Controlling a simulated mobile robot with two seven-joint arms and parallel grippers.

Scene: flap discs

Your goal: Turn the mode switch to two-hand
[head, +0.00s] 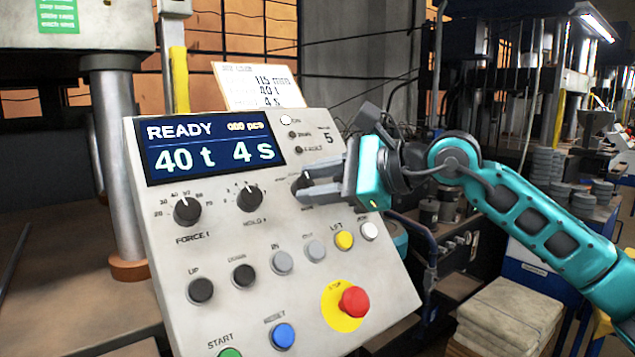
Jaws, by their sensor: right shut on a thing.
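The mode switch (302,183) is a dark knob at the right of the knob row on the grey control panel (310,285). My right gripper (312,183) reaches in from the right and is shut on the knob. The fingers hide part of the knob and some of its lettering, so I cannot read which mode it points to. My left gripper is not in view.
The display (210,146) reads READY, 40 t, 4 s. The force knob (187,211) and hold knob (250,197) sit to the left. Below are several push buttons and a red stop button (354,301). A paper card (258,86) stands behind the panel.

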